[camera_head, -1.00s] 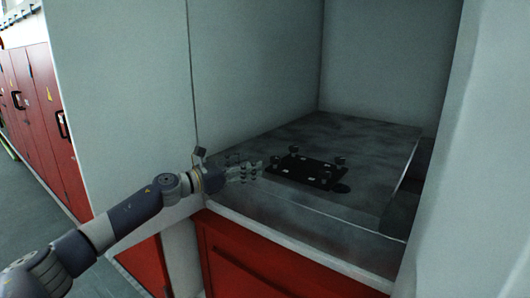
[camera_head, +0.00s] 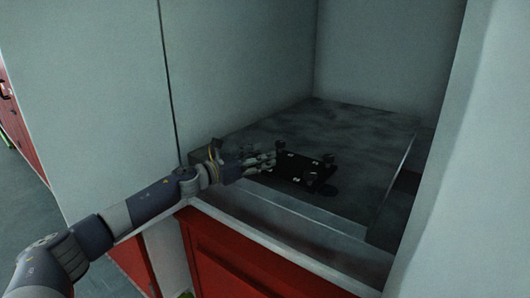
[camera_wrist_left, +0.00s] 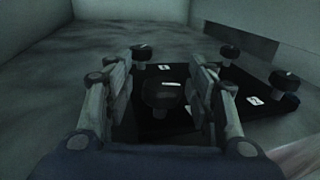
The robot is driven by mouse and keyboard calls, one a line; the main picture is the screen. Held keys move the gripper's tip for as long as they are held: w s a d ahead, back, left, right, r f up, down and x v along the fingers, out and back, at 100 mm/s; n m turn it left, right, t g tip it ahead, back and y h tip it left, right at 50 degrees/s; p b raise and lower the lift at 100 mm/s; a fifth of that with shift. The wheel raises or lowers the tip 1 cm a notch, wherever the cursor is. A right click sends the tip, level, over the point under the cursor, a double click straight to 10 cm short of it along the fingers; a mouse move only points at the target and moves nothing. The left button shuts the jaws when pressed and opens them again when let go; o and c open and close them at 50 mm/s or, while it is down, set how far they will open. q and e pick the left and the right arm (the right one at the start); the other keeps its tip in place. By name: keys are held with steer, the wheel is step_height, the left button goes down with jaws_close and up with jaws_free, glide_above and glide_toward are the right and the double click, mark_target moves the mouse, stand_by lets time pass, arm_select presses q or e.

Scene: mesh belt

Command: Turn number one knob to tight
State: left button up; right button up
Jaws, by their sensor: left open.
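A black plate (camera_head: 296,178) with several dark round knobs lies on the grey slab. My left gripper (camera_head: 268,160) is open at the plate's left side. In the left wrist view, its fingers (camera_wrist_left: 160,72) stand on either side of the nearest knob (camera_wrist_left: 160,94), apart from each other; I cannot tell whether they touch it. Other knobs stand at the far left corner (camera_wrist_left: 142,53), the far right (camera_wrist_left: 228,52) and the right (camera_wrist_left: 285,81). Small white labels (camera_wrist_left: 252,100) lie on the plate, too small to read, so I cannot tell which knob is number one.
The grey slab (camera_head: 350,130) is otherwise clear around the plate. Pale walls (camera_head: 240,70) enclose it at the left and back, and another pale panel (camera_head: 475,180) stands at the right. A red cabinet front (camera_head: 240,255) is below the slab.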

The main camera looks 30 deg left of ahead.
arm_select(q)
steer(key=shift+s+r, duration=0.15)
steer(key=shift+s, duration=0.3)
steer(key=c, duration=1.1)
steer(key=shift+a+h+b, duration=0.1)
steer(key=shift+h+b, duration=0.2)
steer(key=shift+b, duration=0.3)
steer(key=shift+m+g+h+b, duration=0.5)
steer(key=shift+m+h+b, duration=0.2)
steer(key=shift+b, duration=0.3)
steer(key=shift+m+g+h+b, duration=0.6)
steer(key=shift+m+h+b, duration=0.2)
steer(key=shift+h+b, duration=0.3)
arm_select(e)
steer(key=shift+s+d+f, duration=0.1)
steer(key=shift+s+f, duration=0.05)
steer(key=shift+f, duration=0.75)
steer(key=shift+s+a+f, duration=0.1)
steer(key=shift+s+f, duration=0.1)
steer(key=shift+f, duration=0.65)
steer(key=shift+s+d+f, duration=0.1)
steer(key=shift+s+f, duration=0.05)
steer(key=shift+f, duration=0.75)
arm_select(q)
steer(key=o, duration=1.1)
steer(key=shift+w, duration=0.25)
